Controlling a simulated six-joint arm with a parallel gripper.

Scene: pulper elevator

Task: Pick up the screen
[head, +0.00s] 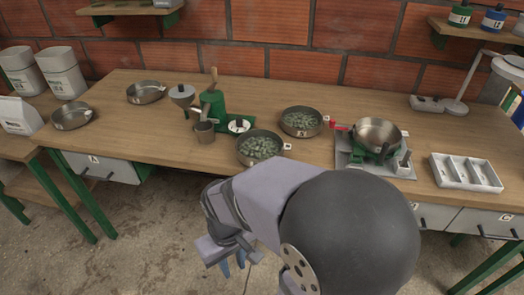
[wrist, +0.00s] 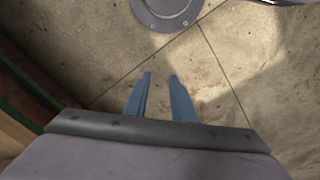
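I cannot tell for sure which thing is the screen. Shallow round metal pans stand on the wooden table: two look empty, one at the far left (head: 72,117) and one behind it (head: 146,92). Two others hold green pieces, one at the centre front (head: 260,147) and one behind it to the right (head: 301,122). My gripper (head: 233,264) hangs in front of the table, over the floor and away from all of them. In the wrist view its two blue fingers (wrist: 160,75) are apart with only floor between them.
A green hand pulper (head: 213,105) with a grey cup (head: 204,134) stands left of centre. A metal bowl (head: 378,133) sits on a green-and-grey stand at right, near a white compartment tray (head: 465,172). Grey-white canisters stand far left. Bare tabletop (head: 160,140) lies front left.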

